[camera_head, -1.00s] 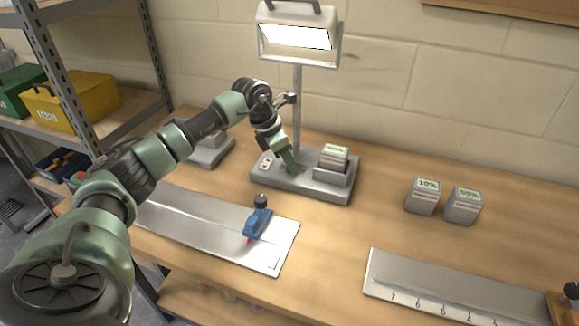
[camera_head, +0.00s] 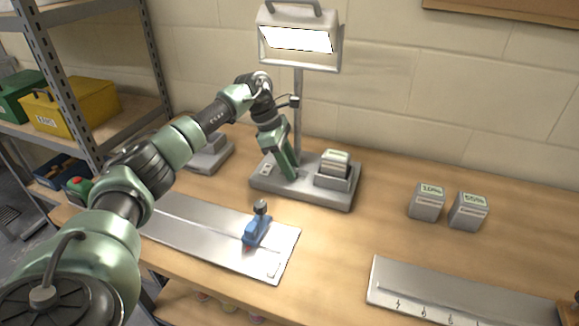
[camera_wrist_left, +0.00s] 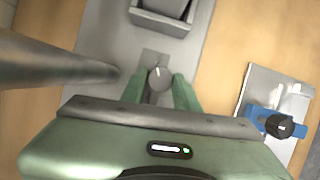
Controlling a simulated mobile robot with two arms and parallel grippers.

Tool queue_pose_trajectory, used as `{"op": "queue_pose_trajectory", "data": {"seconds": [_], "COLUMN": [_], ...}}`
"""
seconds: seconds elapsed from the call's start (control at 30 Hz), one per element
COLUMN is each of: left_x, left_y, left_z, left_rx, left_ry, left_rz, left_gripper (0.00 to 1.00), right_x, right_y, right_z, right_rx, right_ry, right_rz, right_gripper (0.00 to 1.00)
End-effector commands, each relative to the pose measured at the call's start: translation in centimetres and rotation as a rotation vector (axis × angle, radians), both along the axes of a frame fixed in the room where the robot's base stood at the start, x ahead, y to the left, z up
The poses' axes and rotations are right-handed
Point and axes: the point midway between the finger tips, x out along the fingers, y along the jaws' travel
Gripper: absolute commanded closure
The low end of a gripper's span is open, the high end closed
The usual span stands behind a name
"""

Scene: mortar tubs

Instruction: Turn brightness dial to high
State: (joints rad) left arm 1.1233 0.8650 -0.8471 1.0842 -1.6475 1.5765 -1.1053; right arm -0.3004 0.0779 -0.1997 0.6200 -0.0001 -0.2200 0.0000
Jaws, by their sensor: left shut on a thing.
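The work lamp stands on a grey base (camera_head: 325,198) with a lit head (camera_head: 297,38) on a post. In the left wrist view the round grey brightness dial (camera_wrist_left: 159,79), with a pale pointer line on top, sits on that base. My left gripper (camera_head: 289,172) reaches down to the base, and its green fingers (camera_wrist_left: 160,92) are shut on the dial from both sides. In the head view the gripper hides the dial. The dial's scale markings cannot be read. My right gripper is not in view.
A battery block (camera_head: 334,163) sits in a holder on the base, right of the gripper. Two grey blocks (camera_head: 427,202) (camera_head: 468,211) stand to the right. A blue clamp-like tool (camera_head: 257,230) is on a metal plate (camera_head: 205,228) in front. The lamp post (camera_head: 298,115) rises close behind the gripper.

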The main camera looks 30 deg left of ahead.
Motion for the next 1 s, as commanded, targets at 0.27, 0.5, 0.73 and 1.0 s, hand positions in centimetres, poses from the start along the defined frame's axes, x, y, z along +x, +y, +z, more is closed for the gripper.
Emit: {"op": "queue_pose_trajectory", "data": {"seconds": [0.27, 0.5, 0.73, 1.0], "left_x": [0.0, 0.0, 0.0, -0.2], "left_y": [-0.2, -0.1, -0.1, 0.9], "left_z": [0.0, 0.0, 0.0, 2.1], "left_rx": [-0.001, -0.001, 0.0, 0.001], "left_ry": [0.0, 0.0, 0.001, -0.003], "left_rz": [-0.009, -0.009, -0.007, -0.005], "left_gripper": [1.0, 0.49, 0.49, 0.49], "right_x": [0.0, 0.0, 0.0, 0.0], "right_y": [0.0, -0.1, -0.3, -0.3], "right_z": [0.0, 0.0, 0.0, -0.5], "right_rx": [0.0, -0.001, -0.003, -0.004], "right_ry": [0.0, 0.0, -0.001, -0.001], "right_rz": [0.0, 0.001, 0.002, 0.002], "right_gripper": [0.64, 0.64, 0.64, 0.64]}}
